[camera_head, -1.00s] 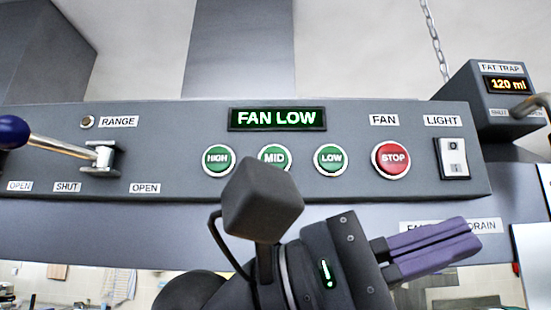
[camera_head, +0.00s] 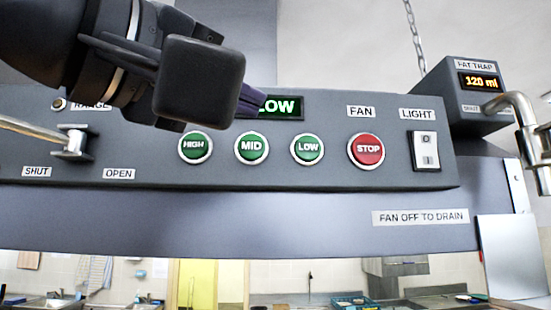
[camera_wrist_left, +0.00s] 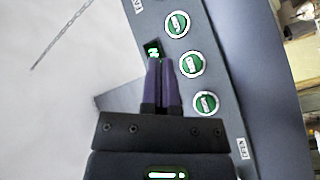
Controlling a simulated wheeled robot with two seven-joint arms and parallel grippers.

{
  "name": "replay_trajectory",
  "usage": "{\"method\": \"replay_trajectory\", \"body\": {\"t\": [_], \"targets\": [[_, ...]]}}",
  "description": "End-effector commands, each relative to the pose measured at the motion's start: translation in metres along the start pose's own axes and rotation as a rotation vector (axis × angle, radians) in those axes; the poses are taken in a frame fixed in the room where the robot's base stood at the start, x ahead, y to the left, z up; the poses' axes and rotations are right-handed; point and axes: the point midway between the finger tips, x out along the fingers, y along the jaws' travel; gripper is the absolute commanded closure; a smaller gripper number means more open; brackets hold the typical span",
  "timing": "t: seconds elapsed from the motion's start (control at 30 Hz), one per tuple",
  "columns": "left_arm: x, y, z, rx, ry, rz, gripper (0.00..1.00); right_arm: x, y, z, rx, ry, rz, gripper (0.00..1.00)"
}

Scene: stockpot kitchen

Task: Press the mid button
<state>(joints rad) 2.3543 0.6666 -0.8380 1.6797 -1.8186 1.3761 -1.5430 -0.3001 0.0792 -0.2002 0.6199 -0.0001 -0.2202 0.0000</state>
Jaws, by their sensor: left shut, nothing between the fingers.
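The green MID button (camera_head: 251,149) sits between the green HIGH button (camera_head: 195,147) and the green LOW button (camera_head: 307,149) on the grey control panel. The left wrist view also shows the MID button (camera_wrist_left: 191,64), just right of the fingertips. My left gripper (camera_head: 250,100) is shut and empty, its purple fingers above the MID button and over the left part of the display. In the wrist view the gripper (camera_wrist_left: 160,62) points at the display (camera_wrist_left: 153,48). I see no contact with the button. My right gripper is not in view.
The red STOP button (camera_head: 367,150) and the light switch (camera_head: 425,151) are further right. A lever (camera_head: 72,142) is at left, and a fat trap box (camera_head: 480,93) with a metal pipe (camera_head: 522,120) at right. The panel (camera_head: 300,178) below the buttons is clear.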

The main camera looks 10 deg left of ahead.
Motion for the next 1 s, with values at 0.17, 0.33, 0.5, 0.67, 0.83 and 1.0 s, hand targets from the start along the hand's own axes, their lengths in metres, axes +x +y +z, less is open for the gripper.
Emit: {"method": "replay_trajectory", "body": {"t": [0.17, 0.33, 0.5, 0.67, 0.83, 1.0], "targets": [[0.018, -0.013, -0.013, -0.005, -0.002, -0.003, 1.0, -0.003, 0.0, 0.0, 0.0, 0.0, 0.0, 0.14], [0.036, -0.026, -0.026, -0.004, -0.002, -0.003, 1.0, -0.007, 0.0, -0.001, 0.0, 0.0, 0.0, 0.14], [0.049, -0.034, -0.036, -0.002, -0.001, -0.002, 1.0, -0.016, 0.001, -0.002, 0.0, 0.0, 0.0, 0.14], [0.054, -0.039, -0.04, -0.001, -0.001, -0.001, 1.0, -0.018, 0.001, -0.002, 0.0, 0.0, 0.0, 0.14], [0.055, -0.04, -0.04, -0.001, -0.001, 0.0, 1.0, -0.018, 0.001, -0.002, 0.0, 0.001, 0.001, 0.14], [0.055, -0.04, -0.039, -0.001, -0.001, 0.0, 1.0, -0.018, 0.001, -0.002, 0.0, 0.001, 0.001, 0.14]]}}
